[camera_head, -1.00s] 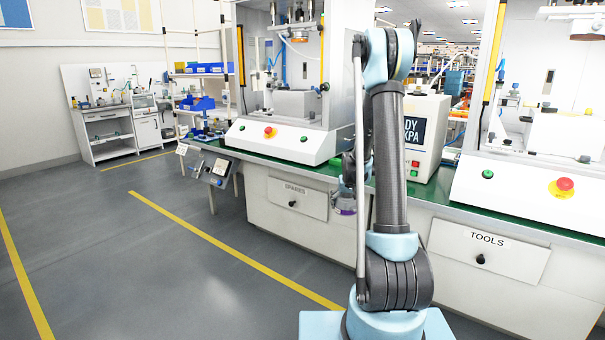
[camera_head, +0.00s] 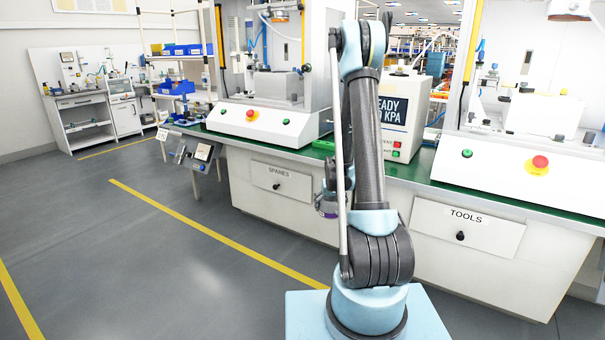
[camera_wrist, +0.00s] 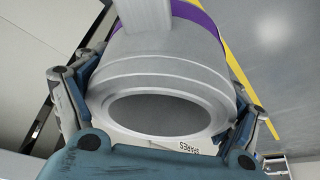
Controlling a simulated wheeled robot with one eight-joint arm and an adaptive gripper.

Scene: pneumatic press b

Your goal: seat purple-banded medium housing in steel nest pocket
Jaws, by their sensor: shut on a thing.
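The purple-banded medium housing (camera_wrist: 160,75) fills the middle of the wrist view, a grey metal cylinder with a wide round opening toward the camera and a purple band at its upper edge. My gripper (camera_wrist: 160,112) is shut on it, with one blue-grey finger on each side. In the head view the housing (camera_head: 329,210) shows only as a small grey and purple shape beside my arm, in front of the bench drawers; my arm partly hides my gripper there. I cannot make out the steel nest pocket in either view.
A bench with a green top (camera_head: 215,138) carries two white presses, the left (camera_head: 275,122) and the right (camera_head: 525,160). A READY display box (camera_head: 400,115) stands between them. Drawers marked SPARES (camera_head: 280,179) and TOOLS (camera_head: 466,229) face me. The grey floor at left is clear.

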